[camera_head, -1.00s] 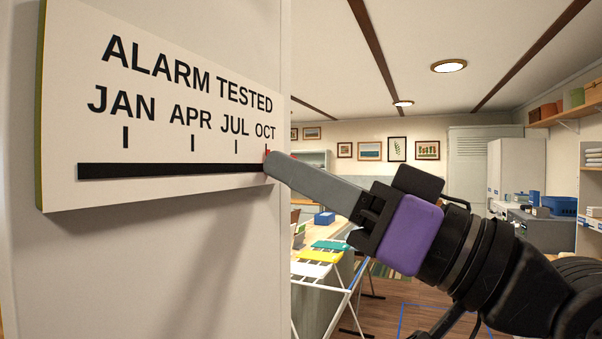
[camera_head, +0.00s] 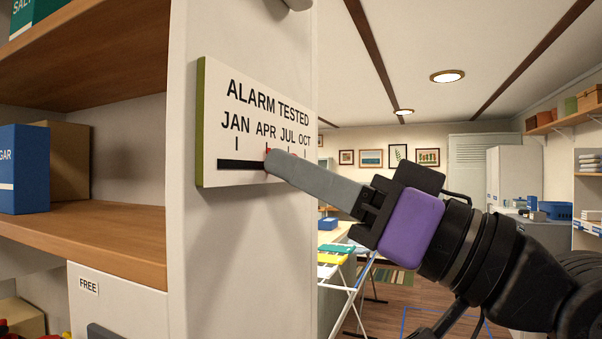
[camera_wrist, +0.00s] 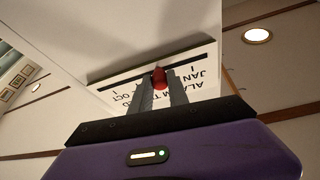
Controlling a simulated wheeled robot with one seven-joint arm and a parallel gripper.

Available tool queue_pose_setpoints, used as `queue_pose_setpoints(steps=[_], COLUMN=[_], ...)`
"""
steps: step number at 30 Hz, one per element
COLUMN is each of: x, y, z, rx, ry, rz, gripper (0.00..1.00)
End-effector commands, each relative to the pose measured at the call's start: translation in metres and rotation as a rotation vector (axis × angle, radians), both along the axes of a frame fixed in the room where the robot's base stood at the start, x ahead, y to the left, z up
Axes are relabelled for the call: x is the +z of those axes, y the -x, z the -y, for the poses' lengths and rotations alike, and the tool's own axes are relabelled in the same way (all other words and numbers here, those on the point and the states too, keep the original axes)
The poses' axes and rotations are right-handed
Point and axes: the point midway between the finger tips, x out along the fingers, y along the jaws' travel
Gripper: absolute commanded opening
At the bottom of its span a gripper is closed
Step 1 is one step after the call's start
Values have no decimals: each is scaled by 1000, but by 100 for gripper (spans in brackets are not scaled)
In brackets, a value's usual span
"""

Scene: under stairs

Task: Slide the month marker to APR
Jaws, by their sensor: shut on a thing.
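The white sign (camera_head: 212,120) reads ALARM TESTED over JAN, APR, JUL and OCT, each with a tick, above a black slot (camera_head: 240,164). A sliver of the red month marker (camera_head: 267,149) shows at the APR tick, just above my fingertips. My gripper (camera_head: 272,162) is shut on the marker at the slot. Its grey fingers cover most of the marker and the slot's right part. In the wrist view the red marker (camera_wrist: 160,77) sits between the two fingers (camera_wrist: 162,92), with the sign upside down.
The sign is on a pale upright panel (camera_head: 240,250). Wooden shelves (camera_head: 90,230) with a blue box (camera_head: 24,168) stand to the left. A white folding rack (camera_head: 350,290) stands behind, below my arm. The space around my gripper's right side is open.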

Motion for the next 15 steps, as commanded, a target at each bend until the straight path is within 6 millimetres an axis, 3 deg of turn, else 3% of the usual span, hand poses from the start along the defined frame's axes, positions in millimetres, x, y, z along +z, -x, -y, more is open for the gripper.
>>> queue_pose_setpoints(steps=[1,2,5,15], x=[0,0,0,-1], y=[0,0,0,0], z=[1,1,1,2], rx=[-3,-2,-2,-1], ry=[-1,-2,-2,-1], rz=[1,0,0,0], gripper=[0,24,43,43])
